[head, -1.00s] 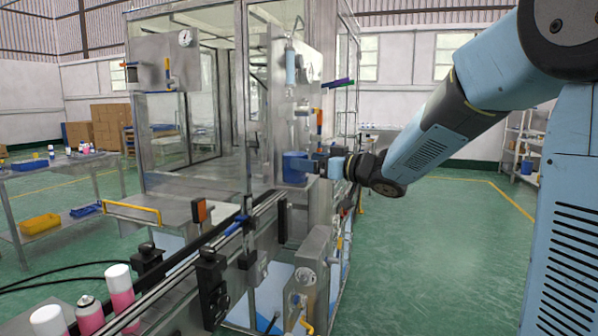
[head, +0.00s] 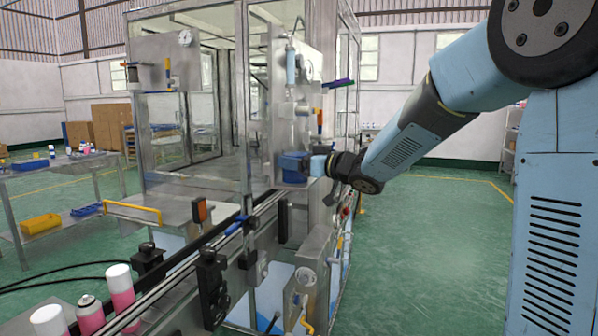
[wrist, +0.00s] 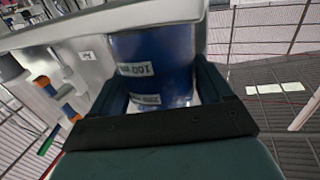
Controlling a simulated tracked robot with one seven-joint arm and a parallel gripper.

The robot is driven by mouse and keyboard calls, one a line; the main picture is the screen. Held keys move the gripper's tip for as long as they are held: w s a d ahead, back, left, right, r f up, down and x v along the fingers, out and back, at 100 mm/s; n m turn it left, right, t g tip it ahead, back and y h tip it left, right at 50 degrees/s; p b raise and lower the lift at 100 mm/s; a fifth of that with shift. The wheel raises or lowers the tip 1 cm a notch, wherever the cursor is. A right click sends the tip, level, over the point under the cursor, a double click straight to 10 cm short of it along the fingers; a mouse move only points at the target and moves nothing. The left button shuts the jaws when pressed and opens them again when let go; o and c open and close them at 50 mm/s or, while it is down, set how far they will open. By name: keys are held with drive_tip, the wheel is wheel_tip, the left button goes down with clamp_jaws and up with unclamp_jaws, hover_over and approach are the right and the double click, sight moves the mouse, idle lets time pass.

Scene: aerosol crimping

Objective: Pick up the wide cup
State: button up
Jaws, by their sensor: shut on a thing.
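The wide cup (wrist: 155,62) is blue with pale printed labels, one reading 100. It fills the space between the two fingers of my gripper (wrist: 160,95) in the wrist view, and the fingers are shut on its sides. In the head view the cup (head: 293,166) shows small at the grey machine's right-hand column, left of my gripper (head: 308,166). I cannot tell whether the cup still touches the surface under it.
The steel machine frame (head: 240,120) stands close around the cup. A side table (head: 60,170) stands at far left. The green floor at right is clear.

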drive_tip(key=shift+c, duration=1.4)
drive_tip(key=shift+r, duration=0.1)
